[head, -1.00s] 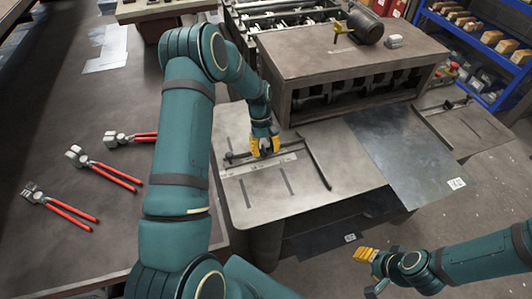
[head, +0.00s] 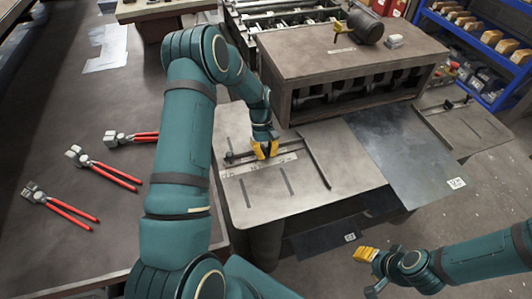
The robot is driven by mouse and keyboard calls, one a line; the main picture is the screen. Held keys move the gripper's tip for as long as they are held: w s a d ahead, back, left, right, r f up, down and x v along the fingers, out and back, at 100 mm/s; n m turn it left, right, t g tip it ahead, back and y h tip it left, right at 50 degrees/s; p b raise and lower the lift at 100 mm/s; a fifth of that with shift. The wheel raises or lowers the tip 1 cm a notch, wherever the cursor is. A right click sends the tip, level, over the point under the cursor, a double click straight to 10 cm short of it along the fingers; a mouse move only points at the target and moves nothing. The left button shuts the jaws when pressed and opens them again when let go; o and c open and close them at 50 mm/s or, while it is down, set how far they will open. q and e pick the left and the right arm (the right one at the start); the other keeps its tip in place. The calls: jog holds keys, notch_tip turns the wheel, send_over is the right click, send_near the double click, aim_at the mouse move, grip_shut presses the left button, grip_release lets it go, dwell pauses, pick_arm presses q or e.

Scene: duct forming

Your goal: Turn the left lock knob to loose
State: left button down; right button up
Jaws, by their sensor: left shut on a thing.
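My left gripper (head: 265,151) points down at the fence bar (head: 288,146) on the metal feed table (head: 262,204) of the forming machine. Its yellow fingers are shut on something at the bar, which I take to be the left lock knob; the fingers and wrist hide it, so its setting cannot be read. A small dark knob (head: 229,156) shows at the bar's left end, apart from the fingers. My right gripper (head: 366,255) is at the lower right, off the table and away from the bar; its finger gap is not clear.
The machine housing (head: 345,60) stands right behind the fence. A sheet of metal (head: 408,150) lies to the right on the table. Several red-handled pliers (head: 100,165) lie on the bench (head: 135,205) at left. A blue shelf (head: 480,50) stands at the back right.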

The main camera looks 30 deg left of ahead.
pick_arm(q)
jog(key=shift+n, duration=0.3)
jog(key=shift+w+d+f+n+t+h+b, duration=0.15)
jog(key=shift+n+t+b, duration=0.1)
jog(key=shift+n, duration=0.35)
jog(key=shift+d+r+n+t+h+b, duration=0.15)
jog(key=shift+n+t, duration=0.1)
jog(key=shift+n, duration=0.35)
jog(key=shift+w+n+t, duration=0.25)
jog(key=shift+n+t, duration=0.25)
jog(key=shift+n, duration=0.9)
jog(key=c, duration=1)
grip_release()
jog(key=shift+c, duration=0.2)
